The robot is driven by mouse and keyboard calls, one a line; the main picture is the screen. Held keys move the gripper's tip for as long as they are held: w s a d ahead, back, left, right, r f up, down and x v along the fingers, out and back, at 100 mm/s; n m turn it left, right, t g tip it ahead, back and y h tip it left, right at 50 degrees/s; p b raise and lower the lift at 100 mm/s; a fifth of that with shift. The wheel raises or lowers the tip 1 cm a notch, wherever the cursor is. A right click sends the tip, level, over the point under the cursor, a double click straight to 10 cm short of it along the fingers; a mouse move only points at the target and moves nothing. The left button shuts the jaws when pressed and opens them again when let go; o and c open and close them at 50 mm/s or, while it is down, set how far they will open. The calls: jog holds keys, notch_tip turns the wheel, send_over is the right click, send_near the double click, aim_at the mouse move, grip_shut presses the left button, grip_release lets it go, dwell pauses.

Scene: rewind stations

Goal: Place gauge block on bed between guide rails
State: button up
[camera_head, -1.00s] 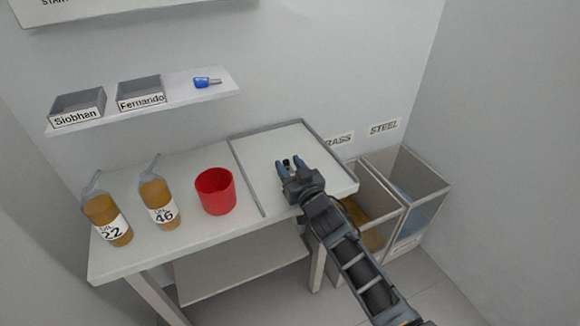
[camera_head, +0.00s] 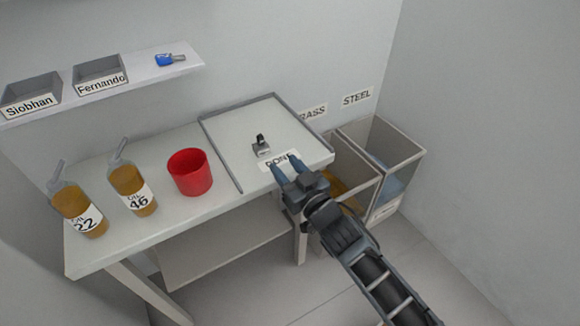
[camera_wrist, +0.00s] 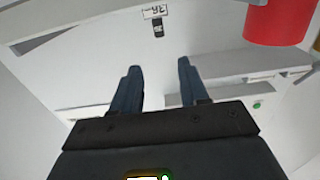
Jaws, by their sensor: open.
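The gauge block (camera_head: 261,150), a small grey block with a dark upright knob, stands upright on the pale bed (camera_head: 230,125) at the table's right end. Grey guide rails (camera_head: 220,154) run along the bed's sides, and the block stands between them, apart from both. My gripper (camera_head: 283,162) is open and empty at the bed's front edge, over the white "DONE" label (camera_head: 264,164) and partly hiding it. The block is beyond its fingertips. In the wrist view the open fingers (camera_wrist: 158,64) have nothing between them, and a small dark knob (camera_wrist: 158,31) shows ahead.
A red cup (camera_head: 190,172) and two amber oil bottles, "46" (camera_head: 132,192) and "22" (camera_head: 79,212), stand left of the bed. Bins (camera_head: 380,150) stand right of the table. A shelf (camera_head: 140,82) above holds two named trays and a blue object (camera_head: 170,60).

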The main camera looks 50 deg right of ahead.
jog(key=shift+s, duration=0.15)
jog(key=s+a+n+g+y, duration=0.1)
jog(key=s+a, duration=0.4)
jog(key=s, duration=0.4)
jog(key=s+a+n+y, duration=0.15)
jog(key=s+a, duration=0.35)
jog(key=s, duration=0.5)
jog(key=s+a+r+g+y, duration=0.1)
jog(key=s+a+r, duration=0.3)
jog(key=s+r, duration=0.7)
jog(key=s+y, duration=0.1)
jog(key=s, duration=0.2)
jog(key=shift+s+a+n, duration=0.3)
jog(key=shift+s+n, duration=0.05)
jog(key=shift+o, duration=0.5)
jog(key=shift+s+r+g+y, duration=0.2)
jog(key=shift+g+y, duration=0.05)
jog(key=shift+g, duration=0.05)
